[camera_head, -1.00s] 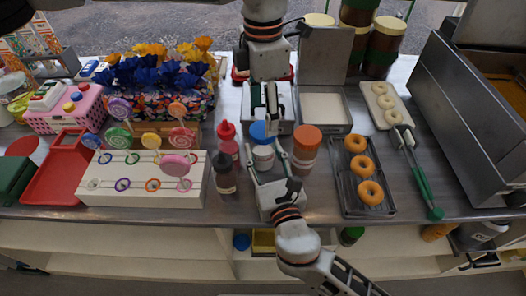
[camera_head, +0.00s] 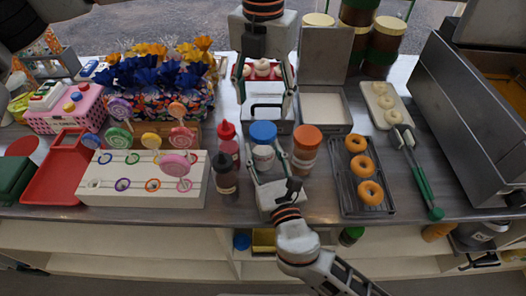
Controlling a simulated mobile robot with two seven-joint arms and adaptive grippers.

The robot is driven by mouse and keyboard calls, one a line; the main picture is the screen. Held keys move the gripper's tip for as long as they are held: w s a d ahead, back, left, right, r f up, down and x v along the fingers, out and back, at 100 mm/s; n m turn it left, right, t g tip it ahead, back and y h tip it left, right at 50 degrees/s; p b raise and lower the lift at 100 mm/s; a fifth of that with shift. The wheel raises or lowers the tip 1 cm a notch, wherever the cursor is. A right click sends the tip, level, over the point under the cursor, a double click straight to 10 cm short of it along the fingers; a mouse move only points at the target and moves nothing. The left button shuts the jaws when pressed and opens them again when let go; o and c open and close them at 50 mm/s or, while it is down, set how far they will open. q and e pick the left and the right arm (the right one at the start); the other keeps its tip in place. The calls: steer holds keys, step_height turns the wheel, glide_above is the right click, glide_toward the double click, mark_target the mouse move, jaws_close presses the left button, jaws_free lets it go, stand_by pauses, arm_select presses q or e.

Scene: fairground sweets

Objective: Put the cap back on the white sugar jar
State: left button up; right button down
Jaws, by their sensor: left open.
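The white sugar jar (camera_head: 264,155) stands on the metal counter with a blue cap (camera_head: 263,131) on its top. The cap looks level; I cannot tell whether it is fully seated. My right gripper (camera_head: 265,162), coming from the front, has one finger on each side of the jar and appears shut on its body. My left gripper (camera_head: 265,100) is above and behind the jar, its fingers spread wide, empty and apart from the cap.
An orange-capped jar (camera_head: 306,148) stands close right of the sugar jar. A red bottle (camera_head: 228,145) and a dark bottle (camera_head: 225,174) stand close left. A lollipop stand (camera_head: 115,193) is further left, and a doughnut rack (camera_head: 347,196) is to the right.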

mark_target(263, 129)
arm_select(q)
steer(key=shift+f, duration=4.05)
steer(key=shift+c, duration=0.4)
steer(key=c, duration=1.1)
steer(key=shift+c, duration=0.2)
steer(key=o, duration=1.3)
